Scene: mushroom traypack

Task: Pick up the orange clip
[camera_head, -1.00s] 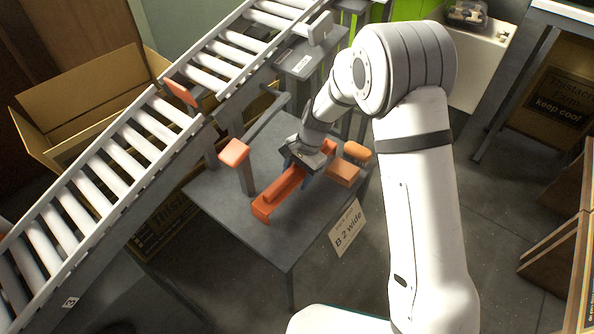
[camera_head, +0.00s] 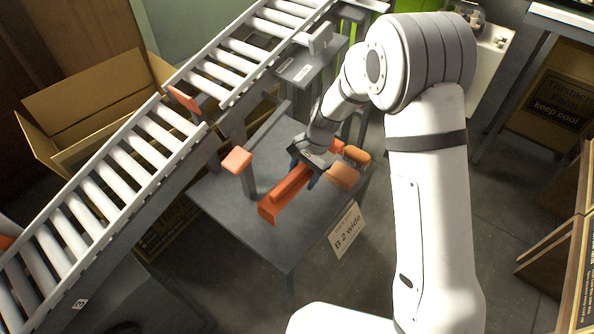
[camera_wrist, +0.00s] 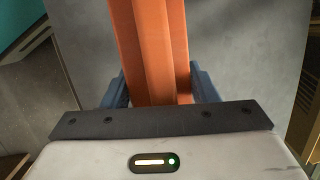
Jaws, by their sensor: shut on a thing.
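The orange clip (camera_head: 283,199) is a long orange bar at the grey table, its near end pointing to the lower left. My gripper (camera_head: 308,176) comes down from the upper right and is shut on it, with one blue finger on each side. In the wrist view the clip (camera_wrist: 150,50) runs up the middle between the blue fingers of my gripper (camera_wrist: 160,88). The clip's far end is partly hidden by the gripper. I cannot clearly tell how far it is above the tabletop.
Two orange blocks (camera_head: 342,177) (camera_head: 357,155) sit close to the right of the gripper. An orange-topped post (camera_head: 237,160) stands left of the clip. The table's front area is clear.

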